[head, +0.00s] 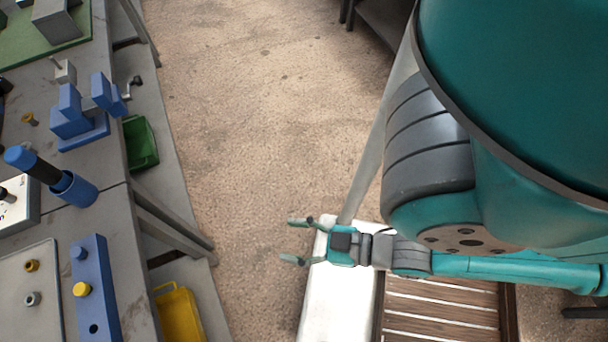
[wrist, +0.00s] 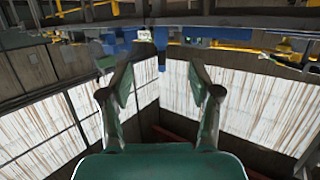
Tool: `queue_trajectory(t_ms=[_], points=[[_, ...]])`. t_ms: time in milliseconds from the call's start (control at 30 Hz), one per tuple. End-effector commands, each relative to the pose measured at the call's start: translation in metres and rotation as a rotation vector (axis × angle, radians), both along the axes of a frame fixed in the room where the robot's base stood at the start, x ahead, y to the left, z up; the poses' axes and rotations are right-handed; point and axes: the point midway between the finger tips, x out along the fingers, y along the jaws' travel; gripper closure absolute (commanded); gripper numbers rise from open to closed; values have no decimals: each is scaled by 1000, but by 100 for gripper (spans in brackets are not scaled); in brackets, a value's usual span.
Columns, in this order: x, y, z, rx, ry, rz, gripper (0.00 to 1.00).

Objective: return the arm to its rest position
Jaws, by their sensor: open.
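My gripper (head: 297,240) is open and empty at the end of my teal arm. In the head view it points left, over the floor by the white top of my base, well apart from the bench. In the wrist view my gripper (wrist: 162,95) shows two spread green fingers with nothing between them. Part of my arm is large and near at the right of the head view and hides what lies behind it.
A grey workbench (head: 118,190) runs down the left, with a blue rack (head: 98,310), a blue holder (head: 82,192) and a blue vise-like block (head: 75,125). A green bin (head: 140,143) and a yellow bin (head: 178,312) sit low beside it. Open floor (head: 240,130) lies between.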

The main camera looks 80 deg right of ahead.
Motion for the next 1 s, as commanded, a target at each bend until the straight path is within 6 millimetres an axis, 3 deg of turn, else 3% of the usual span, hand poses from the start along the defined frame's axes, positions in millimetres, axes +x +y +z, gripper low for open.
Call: queue_trajectory(t_ms=[200,1000], points=[[-20,-1,5,1,14,-3,38],[-20,-1,5,1,13,-3,38]])
